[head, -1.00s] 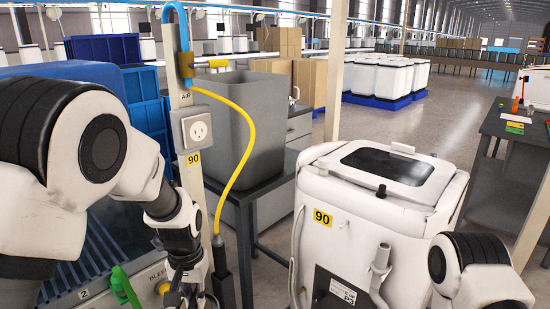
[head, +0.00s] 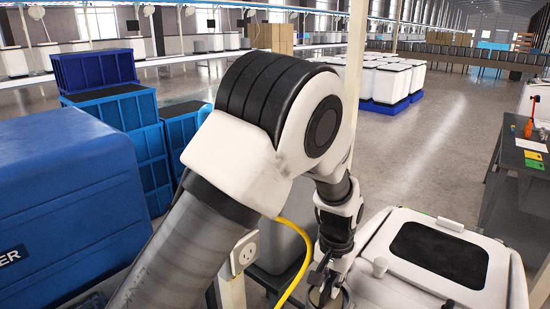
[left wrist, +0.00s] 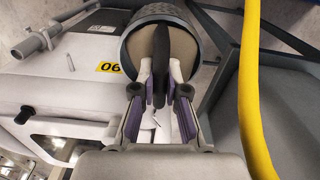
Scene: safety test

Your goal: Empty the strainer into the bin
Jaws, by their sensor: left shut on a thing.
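My left gripper (head: 328,277) is in the lower middle of the head view, beside the white machine. In the left wrist view its fingers (left wrist: 160,80) are shut on the dark handle of the strainer (left wrist: 141,43). The strainer is round, with a dark meshed wall and a tan inside. In the head view its rim (head: 329,298) shows in part at the bottom edge. A grey bin (head: 287,246) shows in part behind my left arm and the yellow hose; most of it is hidden. My right gripper is not in view.
A white machine (head: 385,284) with a dark lid window stands right of the gripper. A yellow hose (head: 298,272) hangs close to the gripper, near a post with a socket (head: 244,252). Blue crates (head: 118,105) stand at left. The floor behind is open.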

